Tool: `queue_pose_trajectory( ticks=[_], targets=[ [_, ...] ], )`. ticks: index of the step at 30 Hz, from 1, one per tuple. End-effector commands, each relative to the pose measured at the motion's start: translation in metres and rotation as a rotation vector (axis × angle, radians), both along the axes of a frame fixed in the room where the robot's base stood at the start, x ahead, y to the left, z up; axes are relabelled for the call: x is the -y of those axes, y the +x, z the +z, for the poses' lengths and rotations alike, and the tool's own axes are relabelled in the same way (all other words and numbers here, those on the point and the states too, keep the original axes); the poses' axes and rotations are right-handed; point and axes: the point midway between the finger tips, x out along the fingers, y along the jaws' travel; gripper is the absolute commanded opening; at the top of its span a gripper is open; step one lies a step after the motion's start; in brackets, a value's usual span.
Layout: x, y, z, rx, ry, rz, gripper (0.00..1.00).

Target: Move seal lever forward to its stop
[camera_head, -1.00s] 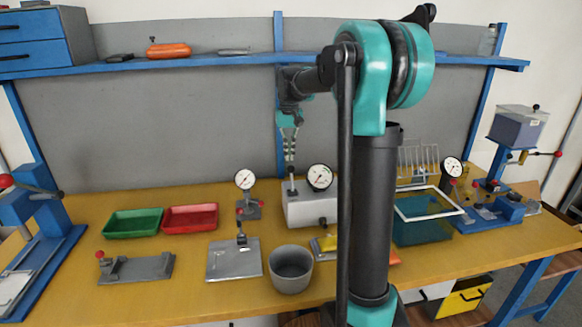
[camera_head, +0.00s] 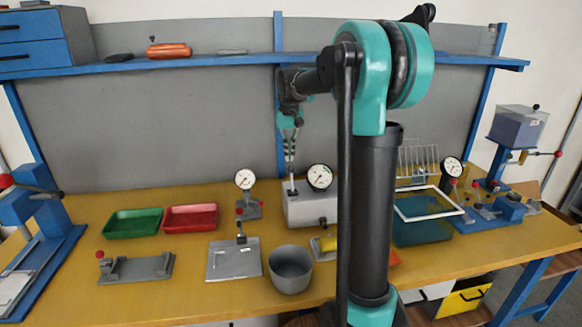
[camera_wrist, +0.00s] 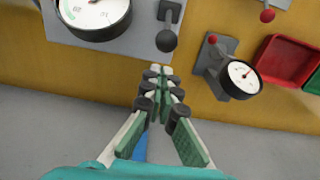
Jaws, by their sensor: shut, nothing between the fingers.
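A short lever with a black ball knob (camera_wrist: 167,40) stands on a grey box (camera_head: 308,210) that carries a round white dial gauge (camera_head: 319,177). I take this as the seal lever; no label is readable. In the wrist view the dial (camera_wrist: 95,14) is left of the lever. My gripper (camera_head: 290,163) is above the box in the head view, close over the lever. In the wrist view my gripper (camera_wrist: 160,71) has its fingertips together and empty, just below the knob in the picture. Whether they touch the knob I cannot tell.
A smaller gauge (camera_head: 245,180) on a stand with a red-knobbed lever is left of the box. Red (camera_head: 190,218) and green (camera_head: 132,223) trays lie farther left. A grey pot (camera_head: 291,269) and metal plate (camera_head: 234,260) are in front. A grey panel (camera_head: 170,130) stands behind.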

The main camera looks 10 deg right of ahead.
Motion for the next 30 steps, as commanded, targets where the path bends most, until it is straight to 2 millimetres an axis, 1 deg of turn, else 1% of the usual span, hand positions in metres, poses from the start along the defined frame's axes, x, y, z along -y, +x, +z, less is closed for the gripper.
queue_pose_trajectory(
  ticks=[18,30],
  targets=[
    [0.000,0.000,-0.033,0.000,0.000,0.000,0.00],
    [0.000,-0.001,-0.035,0.000,0.000,0.000,0.00]
  ],
)
